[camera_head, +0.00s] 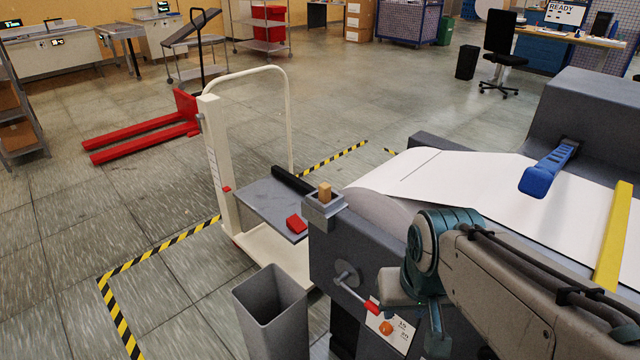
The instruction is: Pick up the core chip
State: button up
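A small tan block (325,191) stands upright in a small grey open holder (325,211) on the corner of the large grey machine. It looks most like the core chip, but I cannot be sure. My arm comes in from the lower right, in front of the machine. My gripper (437,338) hangs at its end, low and to the right of the tan block and well apart from it. Its fingertips are not clearly visible, so I cannot tell whether it is open or holds anything.
The machine carries a white paper web (450,175), a blue handle (548,168), a yellow bar (613,235) and a red-tipped crank (355,290). A grey bin (272,310) stands in front. A cart (265,205) holds a red object (296,223). Floor at left is mostly clear.

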aim_at(325, 189)
jog(key=k, duration=1.25)
jog(key=u, duration=0.65)
jog(key=i, duration=0.65)
jog(key=u, duration=0.55)
jog(key=i, duration=0.7)
jog(key=z, duration=0.8)
jog(key=i, duration=0.65)
jog(key=z, duration=0.75)
